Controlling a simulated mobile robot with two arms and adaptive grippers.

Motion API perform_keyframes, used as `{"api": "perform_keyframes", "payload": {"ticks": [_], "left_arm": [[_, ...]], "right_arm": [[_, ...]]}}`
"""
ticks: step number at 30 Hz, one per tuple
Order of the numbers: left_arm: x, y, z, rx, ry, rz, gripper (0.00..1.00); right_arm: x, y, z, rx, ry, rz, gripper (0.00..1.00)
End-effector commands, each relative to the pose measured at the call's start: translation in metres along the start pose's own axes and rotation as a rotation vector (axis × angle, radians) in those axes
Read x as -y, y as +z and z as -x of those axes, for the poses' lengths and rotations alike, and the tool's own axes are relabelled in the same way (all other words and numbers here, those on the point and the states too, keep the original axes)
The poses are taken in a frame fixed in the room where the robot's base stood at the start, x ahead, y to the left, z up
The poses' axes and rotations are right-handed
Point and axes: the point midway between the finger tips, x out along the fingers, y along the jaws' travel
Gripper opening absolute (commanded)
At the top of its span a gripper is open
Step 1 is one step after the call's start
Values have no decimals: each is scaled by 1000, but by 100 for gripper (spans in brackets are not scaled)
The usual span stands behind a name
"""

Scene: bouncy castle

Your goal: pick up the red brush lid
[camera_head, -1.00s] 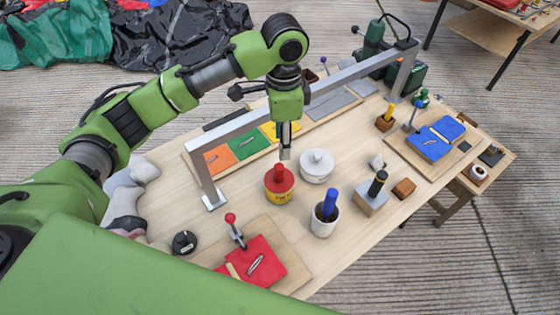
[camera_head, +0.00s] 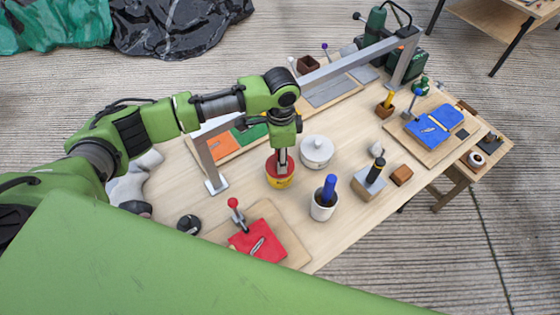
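The red brush lid (camera_head: 271,169) sits on a yellow pot (camera_head: 281,183) near the middle of the wooden table. In the earlier frame its upright red handle shows; now my gripper hides most of it. My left gripper (camera_head: 282,163) points straight down at the lid, with its fingertips at the handle. I cannot tell whether the fingers are closed on the handle or still around or beside it. My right gripper is out of view.
A white lidded pot (camera_head: 316,151) stands close on the right, and a white cup with a blue handle (camera_head: 325,201) in front. A grey metal frame (camera_head: 310,78) spans the table behind. A red pad on a board (camera_head: 259,241) lies nearer.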

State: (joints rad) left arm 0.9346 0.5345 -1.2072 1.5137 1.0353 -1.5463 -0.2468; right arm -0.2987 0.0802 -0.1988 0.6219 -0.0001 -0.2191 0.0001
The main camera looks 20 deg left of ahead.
Motion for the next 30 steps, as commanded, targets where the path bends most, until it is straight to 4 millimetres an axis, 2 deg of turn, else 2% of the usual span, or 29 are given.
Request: {"api": "perform_keyframes", "payload": {"ticks": [5, 6, 10, 19, 22, 26, 30], "left_arm": [[0, 0, 0, -1, 0, -1, 39], [0, 0, 0, -1, 0, -1, 33], [0, -1, 0, -1, 0, -1, 0], [0, -1, 1, -2, -1, -1, 0], [1, -1, 6, -4, -2, 0, 0], [1, -2, 26, -5, -3, -2, 0], [1, -2, 55, -6, -3, -2, 0]], "right_arm": [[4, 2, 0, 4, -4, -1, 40], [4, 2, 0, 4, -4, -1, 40], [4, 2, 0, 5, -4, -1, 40], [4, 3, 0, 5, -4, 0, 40], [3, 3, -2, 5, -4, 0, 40], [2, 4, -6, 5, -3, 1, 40], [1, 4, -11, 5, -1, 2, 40]]}}
